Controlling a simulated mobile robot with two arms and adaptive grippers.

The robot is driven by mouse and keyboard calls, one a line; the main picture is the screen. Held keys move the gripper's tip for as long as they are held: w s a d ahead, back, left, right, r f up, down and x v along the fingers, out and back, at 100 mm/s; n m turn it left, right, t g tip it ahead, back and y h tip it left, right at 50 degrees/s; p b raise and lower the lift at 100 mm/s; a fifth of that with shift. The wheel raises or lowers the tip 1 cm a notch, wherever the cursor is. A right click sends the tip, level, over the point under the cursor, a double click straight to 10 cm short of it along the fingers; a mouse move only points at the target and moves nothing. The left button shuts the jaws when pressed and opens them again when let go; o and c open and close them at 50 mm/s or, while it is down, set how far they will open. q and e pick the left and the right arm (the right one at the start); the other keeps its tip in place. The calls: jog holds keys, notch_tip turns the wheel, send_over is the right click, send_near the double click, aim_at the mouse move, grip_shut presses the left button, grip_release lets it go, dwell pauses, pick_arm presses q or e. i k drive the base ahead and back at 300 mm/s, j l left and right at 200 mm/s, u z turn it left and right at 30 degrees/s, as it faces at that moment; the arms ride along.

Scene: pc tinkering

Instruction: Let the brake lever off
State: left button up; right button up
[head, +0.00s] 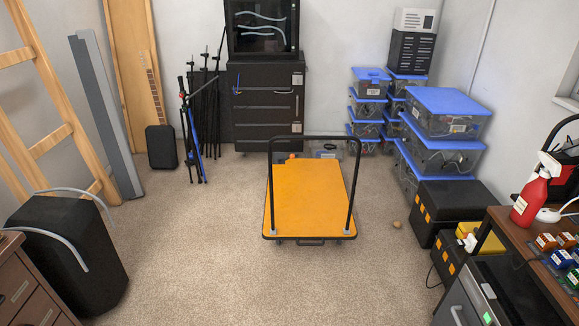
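A platform cart (309,195) with a flat orange deck stands on the carpet in the middle of the head view. Its black tubular handle (311,138) rises at the near end of the deck, with its two posts fixed at the near corners. A small dark bar (310,241) sticks out below the middle of the near edge; it may be the brake lever, but its position is too small to read. Wheels show only partly under the deck. Neither of my grippers is in view.
A black cabinet (268,105) stands behind. Blue-lidded bins (440,130) and black cases (450,205) line the right. A black container (70,255) stands left.

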aim_at(292, 156)
jog(key=i, duration=0.15)
jog(key=i+l+u, duration=0.1)
jog(key=u, duration=0.35)
jog(key=i+l+u, duration=0.25)
jog(key=u, duration=0.25)
jog(key=i+l+u, duration=0.1)
jog(key=l, duration=0.25)
jog(key=i+l+u, duration=0.1)
jog(key=i+l, duration=0.35)
jog(key=l, duration=0.3)
jog(key=i+l+u, duration=0.15)
jog(key=l, duration=0.2)
jog(key=i+l+u, duration=0.1)
jog(key=l, duration=0.3)
jog(key=i+l+u, duration=0.1)
jog(key=l, duration=0.3)
jog(key=i, duration=0.05)
